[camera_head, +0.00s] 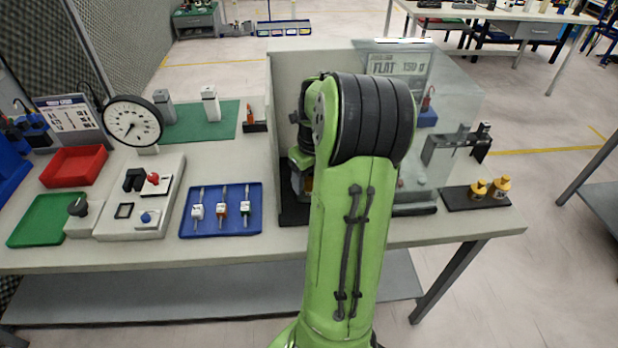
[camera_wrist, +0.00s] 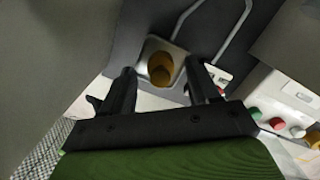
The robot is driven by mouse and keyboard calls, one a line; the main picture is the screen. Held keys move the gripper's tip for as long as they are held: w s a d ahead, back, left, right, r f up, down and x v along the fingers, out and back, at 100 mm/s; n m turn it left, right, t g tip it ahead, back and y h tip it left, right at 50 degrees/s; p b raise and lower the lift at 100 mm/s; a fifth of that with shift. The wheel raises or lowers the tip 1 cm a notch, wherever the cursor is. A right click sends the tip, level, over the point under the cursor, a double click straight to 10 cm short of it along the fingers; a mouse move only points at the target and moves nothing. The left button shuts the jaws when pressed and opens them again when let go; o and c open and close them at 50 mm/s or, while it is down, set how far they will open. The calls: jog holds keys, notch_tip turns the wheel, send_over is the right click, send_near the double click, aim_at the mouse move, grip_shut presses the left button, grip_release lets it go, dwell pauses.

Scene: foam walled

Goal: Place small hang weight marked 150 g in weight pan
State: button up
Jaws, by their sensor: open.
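In the wrist view, a brass-coloured weight (camera_wrist: 160,70) sits in a small pale metal weight pan (camera_wrist: 177,54), with thin bent grey wires beside it. No marking on the weight is legible. My gripper (camera_wrist: 163,76) is open, with one dark finger on each side of the weight in the picture. I see no finger closed on it; the depth between fingertips and weight is unclear. In the head view, my green arm hides the gripper and the pan inside the foam-walled enclosure (camera_head: 290,70).
Two yellow weights (camera_head: 490,188) stand on a dark tray (camera_head: 460,200) at the bench's right end. A clear panel (camera_head: 455,95) and a grey bracket (camera_head: 450,148) stand right of my arm. A blue tray (camera_head: 255,225) with several small items lies left. Coloured buttons (camera_wrist: 275,123) show at wrist-view right.

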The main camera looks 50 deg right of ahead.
notch_tip(320, 180, up, 11)
jog(key=s+p, duration=0.1)
jog(key=p, duration=0.2)
jog(key=shift+s+a+r, duration=0.2)
